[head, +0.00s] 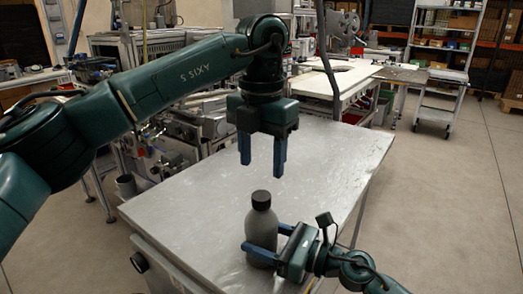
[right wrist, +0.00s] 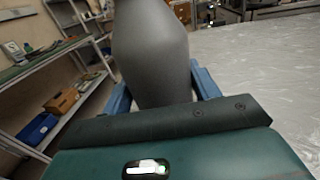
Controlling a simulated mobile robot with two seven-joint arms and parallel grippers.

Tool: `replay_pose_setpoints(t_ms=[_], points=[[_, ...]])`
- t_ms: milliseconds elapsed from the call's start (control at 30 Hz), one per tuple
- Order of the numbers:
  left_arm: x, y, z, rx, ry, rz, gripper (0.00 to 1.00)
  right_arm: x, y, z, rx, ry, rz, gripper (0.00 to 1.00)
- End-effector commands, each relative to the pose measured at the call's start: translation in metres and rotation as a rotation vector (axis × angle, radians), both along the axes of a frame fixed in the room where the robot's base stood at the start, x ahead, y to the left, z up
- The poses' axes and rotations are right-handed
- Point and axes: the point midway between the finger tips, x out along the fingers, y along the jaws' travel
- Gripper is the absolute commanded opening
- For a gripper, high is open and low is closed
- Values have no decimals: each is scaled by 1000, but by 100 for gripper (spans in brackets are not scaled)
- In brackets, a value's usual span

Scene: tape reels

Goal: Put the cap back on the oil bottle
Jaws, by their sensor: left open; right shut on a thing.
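The grey oil bottle (head: 261,225) stands upright on the metal table, near its front edge. A black cap (head: 261,198) sits on top of the bottle's neck. My right gripper (head: 264,245) is shut around the bottle's lower body from the right. In the right wrist view the bottle (right wrist: 152,50) fills the space between the blue fingers, and its top is out of frame. My left gripper (head: 263,172) is open and empty, pointing down above the cap, with a gap between its fingertips and the cap.
The metal table (head: 190,215) is otherwise bare around the bottle. Machinery (head: 195,125) stands behind its left side. A white workbench (head: 335,80) and a wheeled cart (head: 437,95) are farther back. Shelving (right wrist: 50,90) shows at the left of the right wrist view.

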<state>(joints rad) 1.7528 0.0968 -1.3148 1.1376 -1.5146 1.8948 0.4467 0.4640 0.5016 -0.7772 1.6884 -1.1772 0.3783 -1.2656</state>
Motion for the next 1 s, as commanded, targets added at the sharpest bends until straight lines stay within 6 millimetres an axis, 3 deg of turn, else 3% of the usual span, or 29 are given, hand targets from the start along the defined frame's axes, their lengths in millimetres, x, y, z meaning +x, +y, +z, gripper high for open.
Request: replay_pose_setpoints(t_ms=[200,433,833,1000], points=[[0,0,-35,1,3,-2,53,0,0,0,0,1,1,0],[0,0,-63,0,1,0,53,0,0,0,0,1,1,0],[0,0,-71,0,0,-1,53,0,0,0,0,1,1,0],[0,0,-71,0,0,-1,41,0,0,0,0,1,1,0]])
